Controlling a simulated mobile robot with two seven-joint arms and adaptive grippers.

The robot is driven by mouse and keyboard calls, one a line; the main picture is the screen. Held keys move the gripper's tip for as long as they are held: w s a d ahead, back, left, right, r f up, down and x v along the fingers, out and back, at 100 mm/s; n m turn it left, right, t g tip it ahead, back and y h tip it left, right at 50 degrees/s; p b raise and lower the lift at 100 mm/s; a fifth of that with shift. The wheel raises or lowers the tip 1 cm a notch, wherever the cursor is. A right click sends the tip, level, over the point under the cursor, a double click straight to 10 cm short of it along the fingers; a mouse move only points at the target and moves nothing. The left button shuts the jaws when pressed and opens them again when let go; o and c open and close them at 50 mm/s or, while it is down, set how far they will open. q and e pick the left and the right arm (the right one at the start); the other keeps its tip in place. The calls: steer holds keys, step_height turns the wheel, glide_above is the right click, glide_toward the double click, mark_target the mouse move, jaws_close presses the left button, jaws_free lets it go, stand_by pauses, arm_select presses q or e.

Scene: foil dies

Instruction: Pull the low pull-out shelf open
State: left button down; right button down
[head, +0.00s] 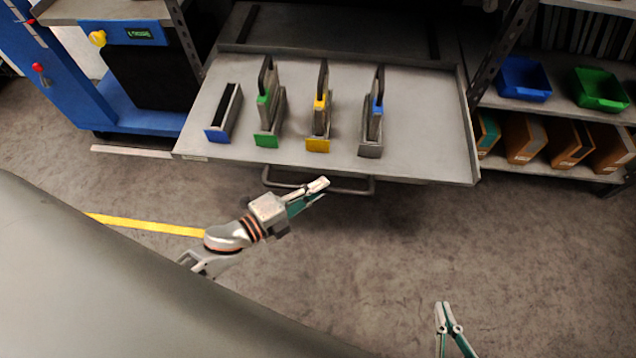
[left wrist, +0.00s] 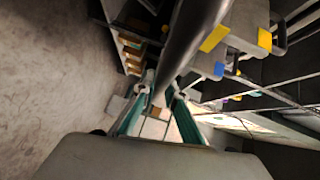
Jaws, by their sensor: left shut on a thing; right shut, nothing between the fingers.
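The low pull-out shelf (head: 320,165) is a grey tray with a raised rim, in the middle of the head view. It stands forward of the rack posts. Its bar handle (head: 356,189) hangs under the front edge. My left gripper (head: 318,190) is shut on the handle bar, near its middle. In the left wrist view the dark handle bar (left wrist: 190,45) runs between the fingertips of my left gripper (left wrist: 159,92). My right gripper (head: 442,306) is shut and empty, low in the head view, above the floor and away from the shelf.
Several holders with blue, green and yellow (head: 318,145) fronts stand on the shelf; three hold upright plates. A blue machine (head: 60,75) is at left. At right a rack carries a blue bin (head: 523,79), a green bin (head: 600,89) and brown boxes. The floor (head: 400,250) before the shelf is clear.

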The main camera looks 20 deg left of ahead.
arm_select(q)
steer(key=shift+a, duration=0.1)
steer(key=c, duration=2)
jaws_free()
steer(key=shift+c, duration=0.2)
steer(key=v, duration=1.2)
